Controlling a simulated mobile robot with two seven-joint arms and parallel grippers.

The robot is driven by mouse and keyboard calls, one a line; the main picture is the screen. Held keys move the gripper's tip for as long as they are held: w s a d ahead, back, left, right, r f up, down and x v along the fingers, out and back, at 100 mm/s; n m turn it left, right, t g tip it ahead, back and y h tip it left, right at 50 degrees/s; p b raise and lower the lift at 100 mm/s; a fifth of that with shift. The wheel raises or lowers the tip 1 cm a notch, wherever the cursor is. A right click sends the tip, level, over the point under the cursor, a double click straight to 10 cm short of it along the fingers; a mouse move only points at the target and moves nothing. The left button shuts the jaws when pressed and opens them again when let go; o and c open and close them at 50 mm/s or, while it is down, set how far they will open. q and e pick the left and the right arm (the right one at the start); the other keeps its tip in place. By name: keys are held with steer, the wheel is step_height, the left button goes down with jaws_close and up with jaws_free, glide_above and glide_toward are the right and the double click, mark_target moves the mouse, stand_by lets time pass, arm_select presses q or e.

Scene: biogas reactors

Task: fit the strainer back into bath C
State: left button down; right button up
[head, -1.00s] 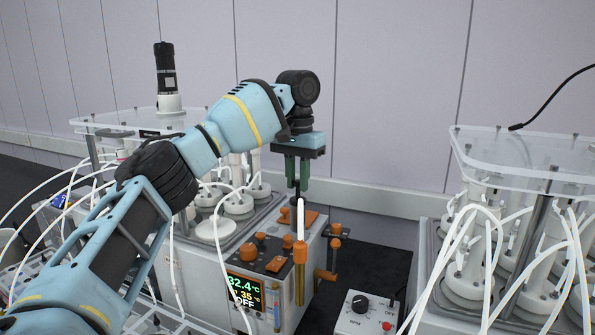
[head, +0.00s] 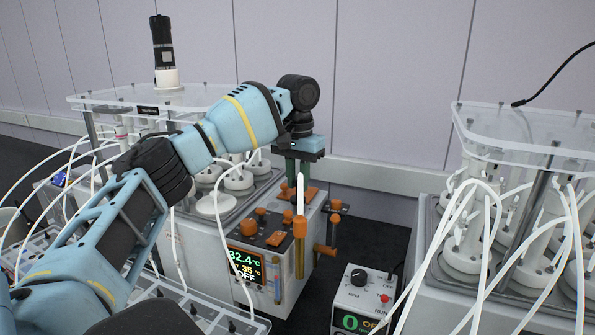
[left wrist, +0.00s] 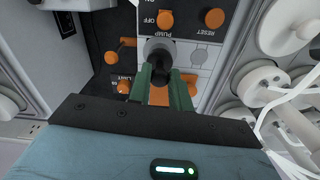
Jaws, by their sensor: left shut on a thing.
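My left gripper (head: 291,178) has its green fingers pointing down over the top panel of the grey bath (head: 285,272) with the 32.4 °C display. In the left wrist view the fingers (left wrist: 166,78) are shut on a dark, round-ended piece, likely the strainer (left wrist: 158,50). It is over the panel beside the PUMP label and the orange buttons. Its lower end is hidden, so I cannot tell whether it is seated. No letter C is legible on this bath. My right gripper is not in view.
An orange holder with a white rod (head: 300,235) stands at the bath's front right corner. A stirrer box (head: 360,298) with an RPM knob is to its right. Bottles with white tubes (head: 480,225) stand farther right; more tubes hang at left.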

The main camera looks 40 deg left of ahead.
arm_select(q)
steer(key=shift+f, duration=1.35)
steer(key=c, duration=1.2)
jaws_free()
step_height(320, 180, up, 8)
steer(key=shift+f, duration=0.15)
steer(key=shift+s+f, duration=0.1)
